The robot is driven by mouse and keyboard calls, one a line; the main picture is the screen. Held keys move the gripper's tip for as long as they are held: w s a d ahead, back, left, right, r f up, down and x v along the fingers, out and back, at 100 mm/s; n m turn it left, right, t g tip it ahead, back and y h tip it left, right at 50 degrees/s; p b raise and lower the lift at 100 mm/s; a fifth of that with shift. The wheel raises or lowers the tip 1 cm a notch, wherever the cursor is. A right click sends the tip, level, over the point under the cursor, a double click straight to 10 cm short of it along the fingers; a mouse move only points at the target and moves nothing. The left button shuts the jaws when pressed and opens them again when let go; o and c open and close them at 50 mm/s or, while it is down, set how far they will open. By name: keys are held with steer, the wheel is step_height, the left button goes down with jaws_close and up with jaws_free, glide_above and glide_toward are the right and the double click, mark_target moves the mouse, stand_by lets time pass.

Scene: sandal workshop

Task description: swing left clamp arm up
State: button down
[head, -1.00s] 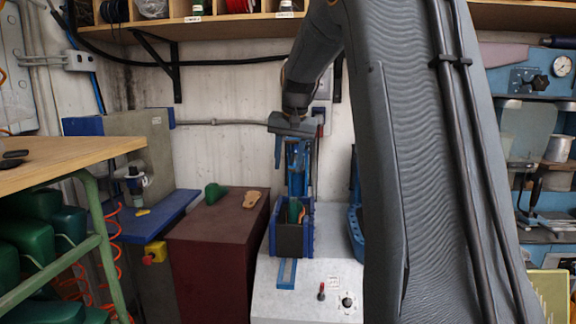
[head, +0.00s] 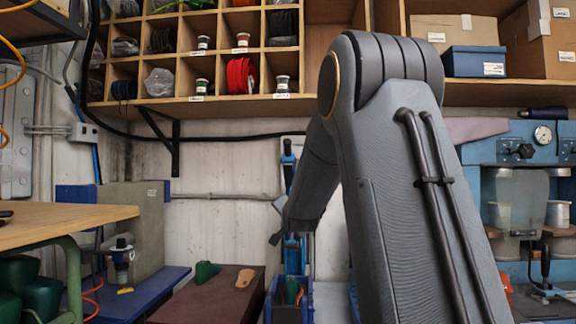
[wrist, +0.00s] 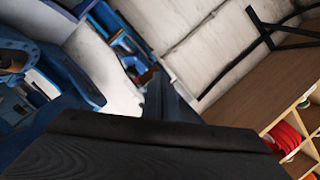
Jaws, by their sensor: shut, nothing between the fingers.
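The left clamp station, with its blue post (head: 293,255), stands at middle in the head view. A blue bar with a black tip (head: 288,165), apparently the left clamp arm, points upright above the post. My gripper (head: 276,222) is at the upper part of the post, in front of or beside it; I cannot tell whether it touches. It is shut and empty. Its dark body fills the bottom of the wrist view, with fingers (wrist: 158,98) pointing toward blue clamp parts (wrist: 125,42). Below the post, a blue holder (head: 270,300) contains a green piece (head: 291,291).
A brown block (head: 205,300) left of the station carries a green piece (head: 205,272) and a tan sole (head: 245,277). A shelf with cubbyholes (head: 215,105) hangs above. A wooden table (head: 70,220) is at left. My arm hides much right of the station.

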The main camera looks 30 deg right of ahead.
steer(key=s+a+r+m+t+h+b, duration=0.1)
steer(key=s+r+m+t+h+b, duration=0.1)
steer(key=s+r+m+t, duration=0.25)
steer(key=m+t+h+b, duration=0.1)
steer(key=t+h+b, duration=0.1)
steer(key=t, duration=0.4)
glide_toward(288, 150)
steer(key=p+x, duration=0.5)
steer(key=x, duration=0.1)
steer(key=shift+r, duration=0.3)
